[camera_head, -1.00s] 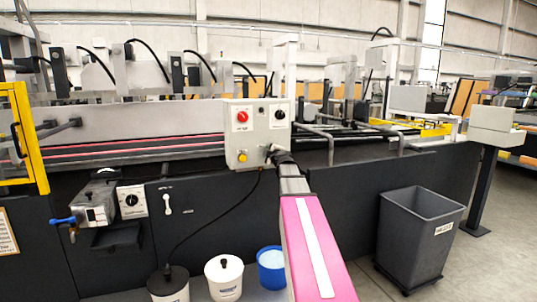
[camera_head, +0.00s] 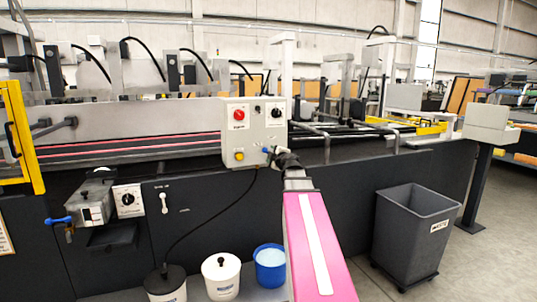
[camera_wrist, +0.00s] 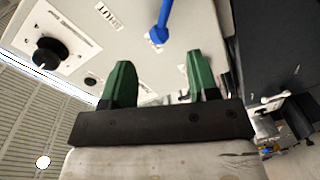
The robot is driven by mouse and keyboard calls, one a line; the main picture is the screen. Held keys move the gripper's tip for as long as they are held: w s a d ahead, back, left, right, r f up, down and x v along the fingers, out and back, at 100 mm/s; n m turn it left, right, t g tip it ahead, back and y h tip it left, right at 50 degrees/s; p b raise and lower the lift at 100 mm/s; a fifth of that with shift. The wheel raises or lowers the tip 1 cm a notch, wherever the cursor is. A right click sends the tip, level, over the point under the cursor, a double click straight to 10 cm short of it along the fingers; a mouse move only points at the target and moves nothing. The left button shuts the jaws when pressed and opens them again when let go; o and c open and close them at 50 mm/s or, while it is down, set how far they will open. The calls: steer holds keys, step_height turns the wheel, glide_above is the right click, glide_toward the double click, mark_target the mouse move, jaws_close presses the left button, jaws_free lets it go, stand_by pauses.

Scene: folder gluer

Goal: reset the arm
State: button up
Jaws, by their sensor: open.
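My pink arm reaches up to the pale control box (camera_head: 254,133) on the machine's front. My gripper (camera_wrist: 158,80) shows two green fingers spread apart in the wrist view, with nothing between them. The box face (camera_wrist: 130,45) lies just beyond the fingertips. A blue lever (camera_wrist: 161,22) on that face stands ahead of the fingers, apart from them. A black knob (camera_wrist: 47,52) is at the left of the wrist view. In the head view my wrist hides the box's lower right corner. A red knob (camera_head: 239,115) and a yellow button (camera_head: 239,156) show there.
The dark machine front (camera_head: 330,215) runs along behind my arm. Two white pots and a blue bucket (camera_head: 270,268) stand below. A grey bin (camera_head: 412,240) stands to the right, near a pedestal box (camera_head: 487,123). A yellow guard frame (camera_head: 22,140) is at the left.

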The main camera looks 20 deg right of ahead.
steer(key=shift+s, duration=1.15)
steer(key=s+a+f+m+g+y, duration=0.2)
steer(key=s+a+f+m+g, duration=0.15)
steer(key=a+f, duration=0.55)
steer(key=s+a+f+m+g+y, duration=0.1)
steer(key=s+a+f+m+g, duration=0.3)
steer(key=f, duration=1)
steer(key=s+a+f+m+g+h, duration=0.2)
steer(key=s+f+g, duration=0.3)
steer(key=s+f, duration=0.3)
steer(key=s+a+f+m+g+h, duration=0.2)
steer(key=s+a+f+m+g, duration=0.2)
steer(key=s+f, duration=0.4)
steer(key=shift+s+a+f+m+g, duration=0.15)
steer(key=shift+a+f+m+g, duration=0.35)
steer(key=shift+f, duration=0.45)
steer(key=shift+d, duration=0.1)
